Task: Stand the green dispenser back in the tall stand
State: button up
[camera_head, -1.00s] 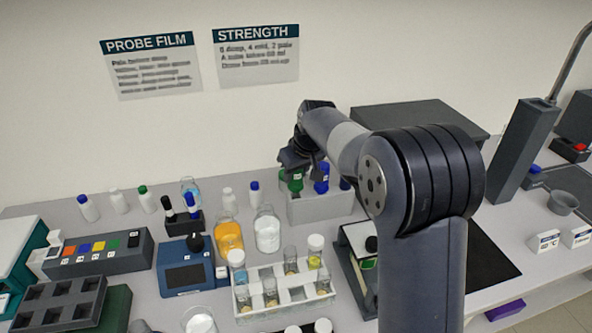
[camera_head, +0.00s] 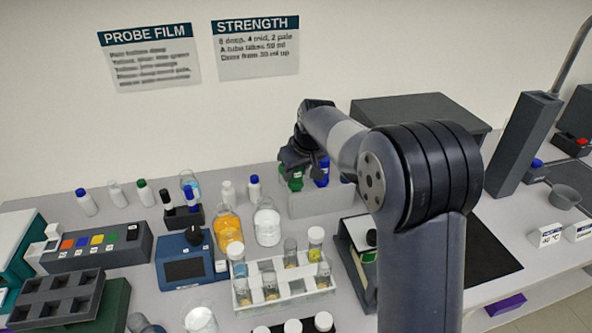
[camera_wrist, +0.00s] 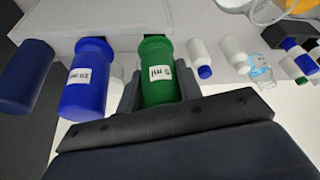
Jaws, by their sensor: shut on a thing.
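The green dispenser (camera_wrist: 159,72) has a white label reading 5 ml. My gripper (camera_wrist: 158,88) is shut on it, one finger on each side. In the head view the green dispenser (camera_head: 296,183) shows below my gripper (camera_head: 298,160), at the left end of the grey tall stand (camera_head: 312,206). Its lower end meets the stand's edge in the picture; I cannot tell whether it is seated or in front. A blue dispenser (camera_wrist: 88,80) labelled 10 ml is close beside it, apart from the finger. A darker blue one (camera_wrist: 25,75) is farther left in the wrist view.
Several small bottles (camera_head: 228,192) and an orange-filled flask (camera_head: 229,232) stand left of the tall stand. A white tube rack (camera_head: 280,290) is in front. A dark box (camera_head: 420,118) is behind my arm. Bench room near the stand is tight.

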jog(key=shift+f, duration=0.2)
dwell(0.3)
jog(key=o, duration=1.2)
jog(key=shift+c, duration=0.2)
jog(key=b+v, duration=0.1)
jog(key=v, duration=0.9)
jog(key=shift+r, duration=0.4)
jog(key=shift+s, duration=0.1)
